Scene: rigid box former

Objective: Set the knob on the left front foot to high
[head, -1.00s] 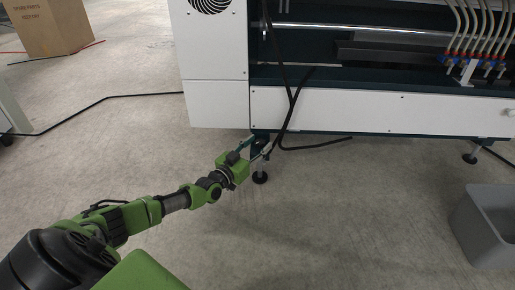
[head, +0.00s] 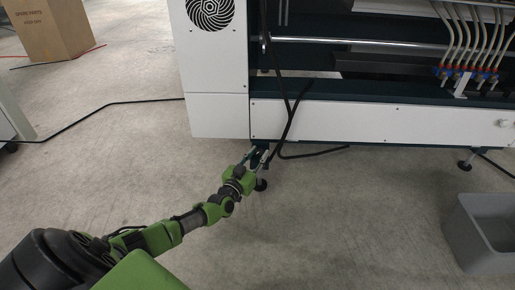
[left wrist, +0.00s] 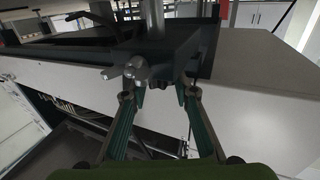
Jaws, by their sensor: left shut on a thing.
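The left front foot (head: 261,184) is a short post with a dark round pad under the machine's left corner. My left gripper (head: 255,156) is at the top of this foot, just below the white panel. In the left wrist view a grey lobed knob (left wrist: 133,71) sits on a dark block under a vertical post. My left gripper (left wrist: 158,94) has a finger on each side of this part and is shut on it. The contact is partly hidden, and I cannot read any setting mark. My right gripper is not in view.
The white machine (head: 375,121) stands above, with black cables (head: 288,115) hanging near my left gripper. A grey bin (head: 485,232) stands at the right. A cardboard box (head: 52,28) is at the far left. The floor in front is mostly clear.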

